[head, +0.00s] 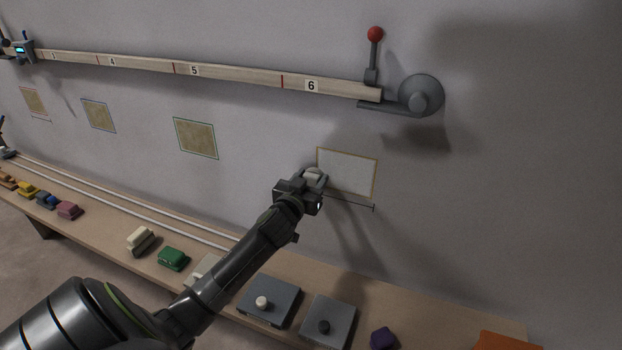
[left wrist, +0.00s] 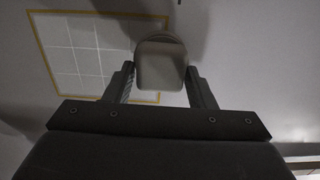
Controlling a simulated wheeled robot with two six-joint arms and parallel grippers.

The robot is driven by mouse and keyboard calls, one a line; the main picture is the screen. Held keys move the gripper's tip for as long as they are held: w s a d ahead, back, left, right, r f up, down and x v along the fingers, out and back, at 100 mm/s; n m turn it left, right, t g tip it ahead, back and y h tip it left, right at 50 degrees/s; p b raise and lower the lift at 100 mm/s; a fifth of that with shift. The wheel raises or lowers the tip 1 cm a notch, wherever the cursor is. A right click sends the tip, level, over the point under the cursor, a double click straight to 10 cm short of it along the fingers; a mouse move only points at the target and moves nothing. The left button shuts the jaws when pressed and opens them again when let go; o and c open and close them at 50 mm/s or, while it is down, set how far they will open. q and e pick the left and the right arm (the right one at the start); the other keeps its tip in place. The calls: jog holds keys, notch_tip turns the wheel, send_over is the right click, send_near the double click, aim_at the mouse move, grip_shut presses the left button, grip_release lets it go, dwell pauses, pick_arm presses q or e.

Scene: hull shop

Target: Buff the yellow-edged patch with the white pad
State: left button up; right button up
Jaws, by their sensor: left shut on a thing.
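The yellow-edged patch (head: 347,172) is a pale, whitish rectangle on the wall, right of centre in the head view. In the left wrist view the patch (left wrist: 72,45) shows a faint grid inside its yellow border. My left gripper (head: 313,182) is at the patch's lower left corner. It is shut on the white pad (left wrist: 161,62), which sits between the two fingers. The pad overlaps the right part of the patch in the left wrist view. Whether the pad touches the wall cannot be told. My right gripper is not in view.
Patches edged green (head: 195,138), blue (head: 98,115) and red (head: 35,103) are farther left. A numbered rail (head: 235,75) with a red-knobbed lever (head: 375,36) runs above. The bench (head: 110,215) below holds a green block (head: 173,258), a cream block (head: 140,240) and grey plates (head: 327,321).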

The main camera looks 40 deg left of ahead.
pick_arm(q)
jog(key=p+v, duration=0.1)
jog(key=v, duration=0.3)
jog(key=shift+s+d+r, duration=0.1)
jog(key=shift+s, duration=0.4)
jog(key=v, duration=0.5)
jog(key=shift+d+p, duration=0.1)
jog(key=shift+p, duration=0.3)
jog(key=shift+v, duration=2)
